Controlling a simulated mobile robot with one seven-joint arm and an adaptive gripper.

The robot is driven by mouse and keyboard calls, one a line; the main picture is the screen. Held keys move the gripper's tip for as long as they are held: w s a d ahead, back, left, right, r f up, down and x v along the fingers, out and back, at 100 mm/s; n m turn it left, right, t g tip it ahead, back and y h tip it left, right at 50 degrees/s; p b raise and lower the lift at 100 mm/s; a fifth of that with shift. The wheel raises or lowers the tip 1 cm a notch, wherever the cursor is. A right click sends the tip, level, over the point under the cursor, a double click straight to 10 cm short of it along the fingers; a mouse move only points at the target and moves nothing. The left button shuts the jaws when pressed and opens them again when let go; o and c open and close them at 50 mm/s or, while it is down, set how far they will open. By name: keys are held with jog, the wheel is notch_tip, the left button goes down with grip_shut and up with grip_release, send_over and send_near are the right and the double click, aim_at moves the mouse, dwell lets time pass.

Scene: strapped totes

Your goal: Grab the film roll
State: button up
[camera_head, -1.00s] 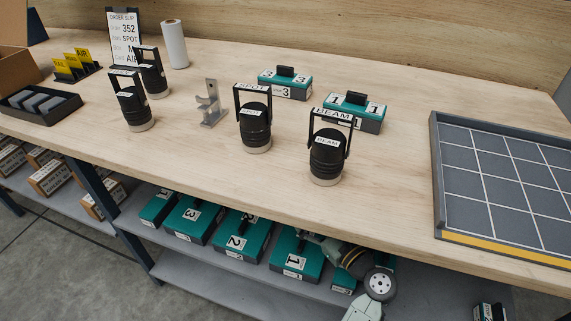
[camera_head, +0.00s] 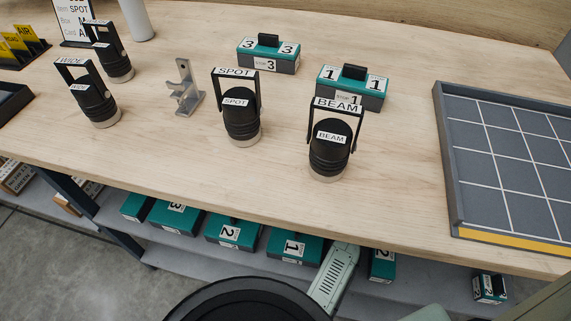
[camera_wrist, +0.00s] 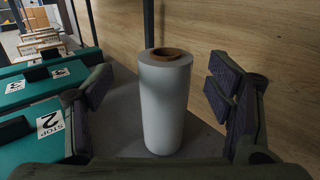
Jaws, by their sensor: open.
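The film roll (camera_wrist: 165,108), a pale grey-white upright cylinder with a brown core, stands on a grey surface in the middle of the wrist view. My gripper (camera_wrist: 160,84) is open, with one dark padded finger to the left of the roll and one to the right. Gaps show between the roll and both fingers, so it is not held. In the head view my gripper is hidden below the bench edge. A white cylinder (camera_head: 137,18) stands on the bench top at the upper left there; I cannot tell whether it is a film roll.
Teal boxes (camera_wrist: 50,118) line the left of the wrist view, close to the left finger. A wooden panel (camera_wrist: 270,40) rises on the right, and a dark post (camera_wrist: 148,22) stands behind the roll. Lamps and a gridded tray (camera_head: 452,180) occupy the bench top.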

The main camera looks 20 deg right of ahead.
jog(key=x, duration=0.1)
jog(key=p+x, duration=0.1)
jog(key=x, duration=0.3)
jog(key=shift+w+d+r, duration=0.1)
jog(key=shift+d+r, duration=0.1)
jog(key=shift+r, duration=0.15)
grip_shut()
dwell(0.6)
